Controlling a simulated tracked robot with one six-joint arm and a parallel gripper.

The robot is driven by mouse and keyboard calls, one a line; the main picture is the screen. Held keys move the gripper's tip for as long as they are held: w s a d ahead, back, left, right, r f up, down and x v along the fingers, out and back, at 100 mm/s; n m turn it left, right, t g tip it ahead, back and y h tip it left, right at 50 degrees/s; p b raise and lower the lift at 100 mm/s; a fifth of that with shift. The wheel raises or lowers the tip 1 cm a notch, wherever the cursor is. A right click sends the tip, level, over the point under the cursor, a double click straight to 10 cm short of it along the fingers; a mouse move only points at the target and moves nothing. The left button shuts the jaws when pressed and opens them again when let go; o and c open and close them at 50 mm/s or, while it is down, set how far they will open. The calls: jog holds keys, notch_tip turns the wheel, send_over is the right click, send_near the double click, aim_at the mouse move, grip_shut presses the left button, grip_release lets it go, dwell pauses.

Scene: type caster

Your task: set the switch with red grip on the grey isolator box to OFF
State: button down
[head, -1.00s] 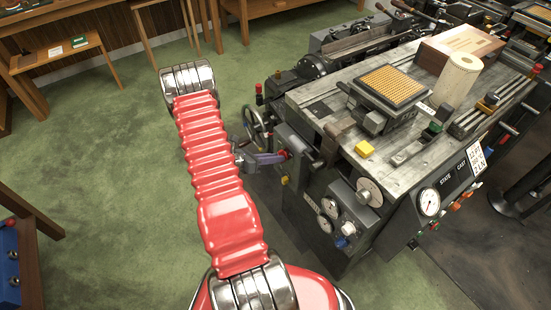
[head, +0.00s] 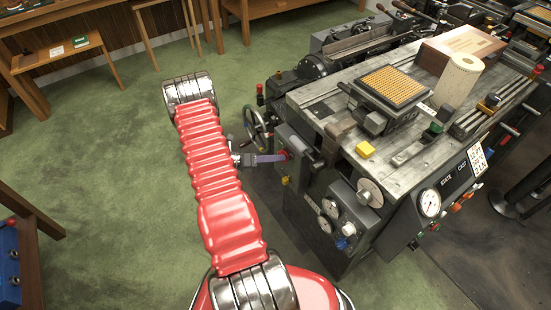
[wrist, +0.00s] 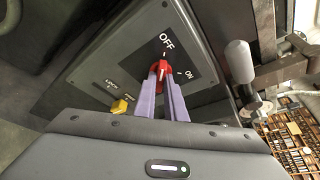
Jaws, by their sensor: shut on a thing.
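The grey isolator box (wrist: 125,62) fills the upper left of the wrist view, with white OFF and ON labels on its face. The switch's red grip (wrist: 161,71) sits below the OFF label, and its upper end points toward OFF. My gripper (wrist: 165,80) has its two pale purple fingers shut on the red grip, one on each side. In the head view, my gripper (head: 283,156) reaches right to the isolator box (head: 291,143) on the machine's left side.
A yellow knob (wrist: 120,106) is on the box, left of my fingers. A lever with a pale grey handle (wrist: 239,62) stands close on the right. A handwheel (head: 255,128) is behind my gripper in the head view. Green floor left of the machine is open.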

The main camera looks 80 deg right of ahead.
jog(key=c, duration=1.8)
grip_release()
jog(key=shift+w, duration=0.15)
jog(key=v, duration=1.3)
jog(key=shift+w+a+r, duration=0.15)
jog(key=shift+w+a, duration=0.05)
